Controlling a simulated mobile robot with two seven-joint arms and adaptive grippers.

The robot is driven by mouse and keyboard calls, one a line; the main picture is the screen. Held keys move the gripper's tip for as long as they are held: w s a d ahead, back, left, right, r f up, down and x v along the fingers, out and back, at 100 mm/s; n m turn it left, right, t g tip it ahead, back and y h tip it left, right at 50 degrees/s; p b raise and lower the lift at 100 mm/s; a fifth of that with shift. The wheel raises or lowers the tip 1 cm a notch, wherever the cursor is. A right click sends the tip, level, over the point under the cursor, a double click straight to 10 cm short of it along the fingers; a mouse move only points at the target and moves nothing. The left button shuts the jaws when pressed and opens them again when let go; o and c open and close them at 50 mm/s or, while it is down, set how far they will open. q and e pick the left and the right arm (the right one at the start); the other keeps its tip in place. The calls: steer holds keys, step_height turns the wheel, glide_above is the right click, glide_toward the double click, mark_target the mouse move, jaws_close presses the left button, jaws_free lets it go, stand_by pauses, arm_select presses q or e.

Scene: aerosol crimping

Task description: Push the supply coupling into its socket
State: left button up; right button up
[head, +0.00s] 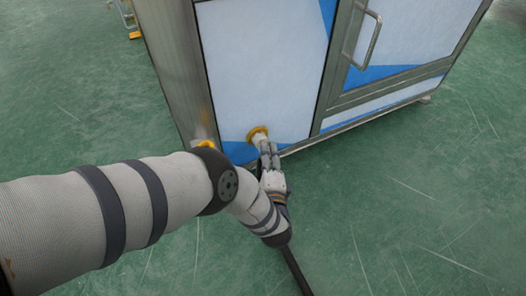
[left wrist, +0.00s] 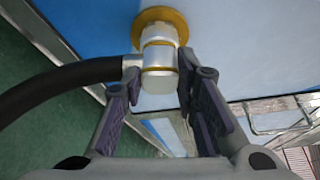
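The supply coupling (left wrist: 158,68) is a silvery cylinder with thin yellow bands and a black hose (left wrist: 70,85) leaving its left side. Its far end meets the yellow round socket flange (left wrist: 161,20) on the blue panel; how deep it sits I cannot tell. In the head view my left gripper (head: 268,152) is at the yellow socket (head: 258,132), low on the cabinet front, and partly hides the coupling. My right gripper is not in view.
The large white and blue cabinet (head: 262,60) has a metal frame and a door handle (head: 368,35) at the upper right. Another yellow part (head: 205,143) shows by its left corner, partly behind my arm. The green floor (head: 430,200) in front is clear.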

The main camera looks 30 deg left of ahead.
arm_select(q)
steer(key=o, duration=0.5)
steer(key=shift+c, duration=0.2)
steer(key=v, duration=1.2)
